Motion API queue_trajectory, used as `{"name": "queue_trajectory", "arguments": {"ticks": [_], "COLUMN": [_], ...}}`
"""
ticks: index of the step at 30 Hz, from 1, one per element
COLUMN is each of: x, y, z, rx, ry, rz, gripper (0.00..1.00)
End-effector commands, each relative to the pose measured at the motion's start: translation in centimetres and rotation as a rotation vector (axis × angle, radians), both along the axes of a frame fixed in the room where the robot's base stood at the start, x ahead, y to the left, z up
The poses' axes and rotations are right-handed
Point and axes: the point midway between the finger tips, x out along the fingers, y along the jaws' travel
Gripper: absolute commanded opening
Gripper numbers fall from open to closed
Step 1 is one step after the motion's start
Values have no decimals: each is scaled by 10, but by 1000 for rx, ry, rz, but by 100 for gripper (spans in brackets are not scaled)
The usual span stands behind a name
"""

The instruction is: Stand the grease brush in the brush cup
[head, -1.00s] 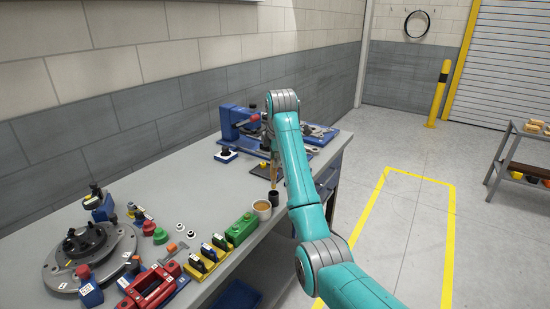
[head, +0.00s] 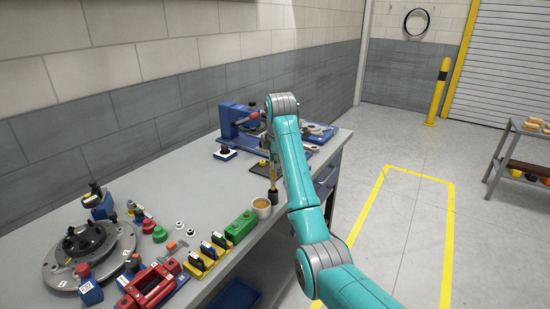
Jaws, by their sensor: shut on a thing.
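The grease brush (head: 272,173) has a tan handle and hangs upright below my wrist, just left of the teal arm. The dark brush cup (head: 273,196) stands on the bench near its front edge. The brush's lower end is at the cup's mouth; I cannot tell how far inside it is. My gripper (head: 267,148) points down and is shut on the upper part of the brush. The wrist and arm hide much of the gripper.
A pale pot with tan contents (head: 262,208) stands just left of the cup, close to it. A green block (head: 241,227) and yellow holder (head: 208,258) are nearer. A blue vise-like fixture (head: 235,122) stands behind. The bench middle is mostly clear.

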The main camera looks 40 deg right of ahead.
Motion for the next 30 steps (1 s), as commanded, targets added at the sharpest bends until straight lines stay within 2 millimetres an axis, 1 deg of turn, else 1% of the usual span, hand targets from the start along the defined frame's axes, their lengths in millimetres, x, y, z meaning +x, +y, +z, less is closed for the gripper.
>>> {"name": "queue_trajectory", "arguments": {"ticks": [30], "x": [0], "y": [0], "z": [-44], "rx": [0], "ry": [1], "rz": [0], "gripper": [0]}}
